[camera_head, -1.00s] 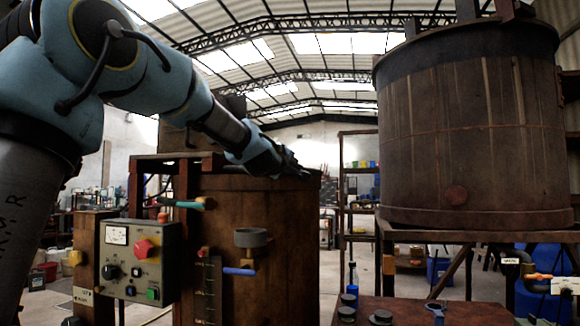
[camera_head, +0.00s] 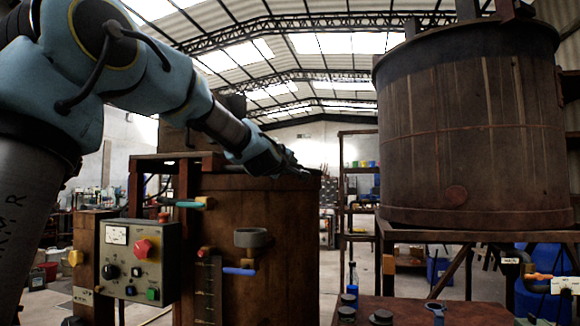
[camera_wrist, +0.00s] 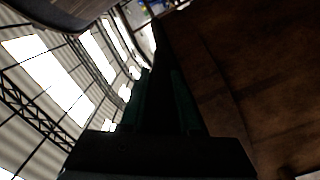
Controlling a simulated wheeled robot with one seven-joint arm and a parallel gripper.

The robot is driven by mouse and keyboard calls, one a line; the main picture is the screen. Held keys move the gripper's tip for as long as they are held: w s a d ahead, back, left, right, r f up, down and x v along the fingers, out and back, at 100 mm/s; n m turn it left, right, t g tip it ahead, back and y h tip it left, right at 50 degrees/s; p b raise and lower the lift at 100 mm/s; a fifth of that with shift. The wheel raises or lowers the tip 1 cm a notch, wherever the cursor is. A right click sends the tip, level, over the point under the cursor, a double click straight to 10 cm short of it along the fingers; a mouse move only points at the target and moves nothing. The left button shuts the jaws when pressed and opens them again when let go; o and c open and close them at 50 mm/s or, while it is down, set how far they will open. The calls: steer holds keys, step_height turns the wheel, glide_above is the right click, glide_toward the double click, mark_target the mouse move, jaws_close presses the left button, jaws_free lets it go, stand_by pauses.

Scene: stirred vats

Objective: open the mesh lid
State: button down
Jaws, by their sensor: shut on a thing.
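The near brown vat (camera_head: 275,235) stands in the middle of the head view. Its top is seen edge-on, so the face of the mesh lid is hidden there. My gripper (camera_head: 301,172) is at the right side of the vat's top rim, reaching in from the left. In the wrist view, the dark fingers of my gripper (camera_wrist: 166,75) are close together on a thin dark edge, which I take to be the mesh lid (camera_wrist: 160,38). The mesh itself is too dark to make out.
A control box (camera_head: 138,262) with a red knob, a teal-handled valve (camera_head: 190,203) and a blue-handled valve (camera_head: 240,271) are on the near side. A large wooden vat (camera_head: 475,130) stands on a frame at right. A brown table (camera_head: 460,312) is below it.

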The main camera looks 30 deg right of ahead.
steer(key=shift+r, duration=0.1)
stand_by(0.4)
steer(key=shift+r+n, duration=0.4)
steer(key=shift+r, duration=0.1)
steer(key=w+a+r+n+p, duration=0.1)
steer(key=w+a+r+n, duration=0.1)
steer(key=r+n, duration=0.25)
steer(key=w+a+r+n+p, duration=0.1)
steer(key=w+a+r+n, duration=0.15)
steer(key=r, duration=0.35)
steer(key=w+a+r+n+p, duration=0.3)
steer(key=w+a+r+n, duration=0.2)
steer(key=w+a+n, duration=0.3)
steer(key=shift+w+a+r+n, duration=0.15)
steer(key=shift+a+r+n, duration=0.1)
steer(key=shift+a+n, duration=0.55)
steer(key=shift+d, duration=0.15)
steer(key=c, duration=0.7)
jaws_free()
steer(key=shift+o, duration=0.2)
